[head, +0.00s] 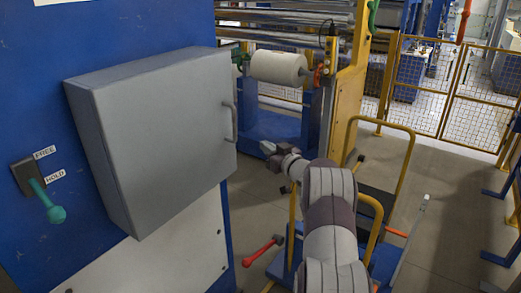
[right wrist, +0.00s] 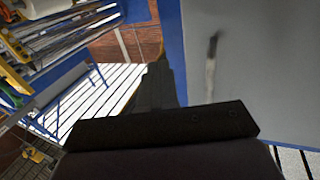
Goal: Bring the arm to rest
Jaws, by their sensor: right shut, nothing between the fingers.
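My right arm reaches up from the bottom of the head view. Its gripper (head: 267,147) is shut and empty, in the air just right of the grey cabinet's lower right edge. In the right wrist view the dark shut fingers (right wrist: 158,82) point away from the camera with nothing between them. The grey cabinet (head: 165,135) is closed, with a bar handle (head: 232,122) on its right side. The handle also shows in the right wrist view (right wrist: 212,68), apart from the fingers. My left gripper is in neither view.
A white roller (head: 279,68) is mounted behind the gripper. Open floor lies at right.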

